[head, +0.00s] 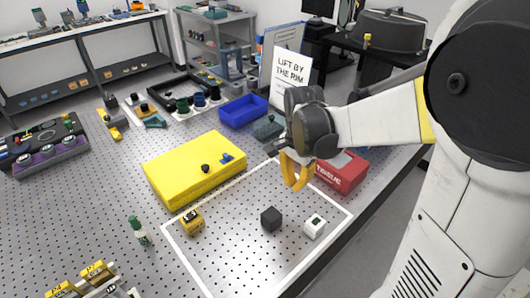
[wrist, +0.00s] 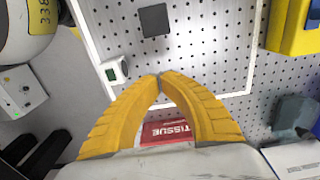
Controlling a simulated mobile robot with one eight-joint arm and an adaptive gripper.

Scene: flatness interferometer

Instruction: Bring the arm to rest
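My gripper (head: 296,184) hangs from my arm above the right part of the perforated table, in front of the red tissue box in the head view. Its yellow fingers curve together, and their tips meet in the wrist view (wrist: 160,77), with nothing visible between them. The fingers look apart from the table and the small cubes. My arm reaches in from the right in the head view.
A white outline on the table (head: 110,180) encloses a yellow cube (head: 191,221), a dark cube (head: 271,218) and a white cube (head: 314,227). Nearby are a yellow case (head: 195,170), the tissue box (head: 342,172), a blue bin (head: 243,110) and a standing sign (head: 292,75).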

